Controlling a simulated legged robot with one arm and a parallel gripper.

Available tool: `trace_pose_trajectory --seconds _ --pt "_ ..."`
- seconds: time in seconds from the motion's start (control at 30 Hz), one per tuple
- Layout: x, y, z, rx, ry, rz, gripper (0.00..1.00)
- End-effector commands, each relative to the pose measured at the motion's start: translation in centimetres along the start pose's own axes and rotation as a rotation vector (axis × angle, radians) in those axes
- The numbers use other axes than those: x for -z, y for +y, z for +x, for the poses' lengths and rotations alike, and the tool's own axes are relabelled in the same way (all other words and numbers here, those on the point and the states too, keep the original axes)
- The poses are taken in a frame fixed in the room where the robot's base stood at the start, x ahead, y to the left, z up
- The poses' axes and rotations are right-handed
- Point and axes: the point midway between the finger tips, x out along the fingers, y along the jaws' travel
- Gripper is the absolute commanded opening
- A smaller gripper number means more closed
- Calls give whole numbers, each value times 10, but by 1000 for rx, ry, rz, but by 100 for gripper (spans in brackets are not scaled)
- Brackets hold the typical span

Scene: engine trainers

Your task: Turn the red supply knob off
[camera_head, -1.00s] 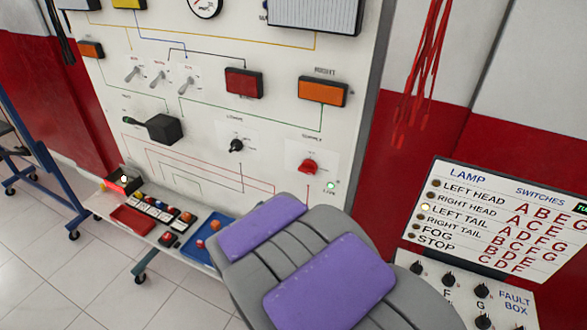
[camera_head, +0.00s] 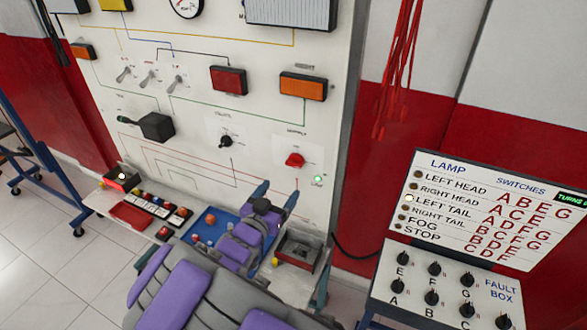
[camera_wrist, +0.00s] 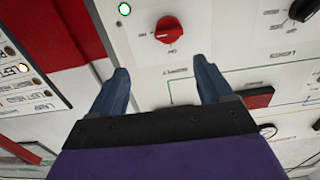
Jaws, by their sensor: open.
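The red supply knob (camera_head: 295,160) sits on the white lamp panel, at the lower right of it, with a lit green light (camera_head: 318,179) just below right. In the wrist view the red knob (camera_wrist: 170,29) shows upside down, beyond my fingertips and roughly between them; its pointer angle is hard to read. My gripper (camera_head: 276,190) is open and empty, its two blue fingers below the knob in the head view. In the wrist view my gripper (camera_wrist: 162,72) is apart from the knob, and nothing hides the knob.
A black knob (camera_head: 225,141) and a black lever box (camera_head: 156,126) are on the panel to the left. A shelf below holds a blue tray (camera_head: 205,225), a red tray (camera_head: 131,215) and small parts. The fault box (camera_head: 440,290) stands at right.

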Motion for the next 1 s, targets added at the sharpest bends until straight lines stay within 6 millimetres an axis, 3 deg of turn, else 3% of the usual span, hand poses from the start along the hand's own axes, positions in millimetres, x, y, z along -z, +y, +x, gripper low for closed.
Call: trace_pose_trajectory --seconds 0.3,0.7,1.0 --pt "-3 -13 42 0 7 -8 80" --pt "-1 1 101 -2 0 2 80" --pt "-3 -11 115 3 3 -9 80"
